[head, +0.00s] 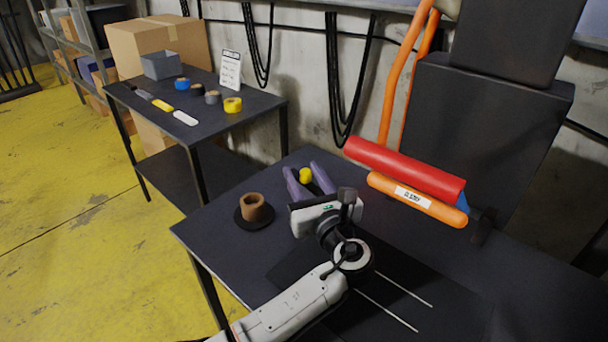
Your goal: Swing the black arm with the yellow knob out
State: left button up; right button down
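The yellow knob (305,175) shows near the back edge of the dark table, left of the middle of the head view. The black arm that carries it is hard to make out against the dark tabletop and behind my gripper. My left gripper (308,173) reaches in from below, and its two purple fingers stand apart, one on each side of the knob. A small gap seems to show between each finger and the knob, and I cannot tell whether either touches it. My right gripper is not in view.
A brown cup-like piece (252,207) on a black disc stands left of my gripper. A red roll (404,169) and a labelled orange roll (417,199) are at the right, before a large black block (485,125). A side table (262,102) holds tapes and tools.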

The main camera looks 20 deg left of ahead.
pick_arm(q)
jog(key=v, duration=1)
jog(key=shift+s, duration=0.15)
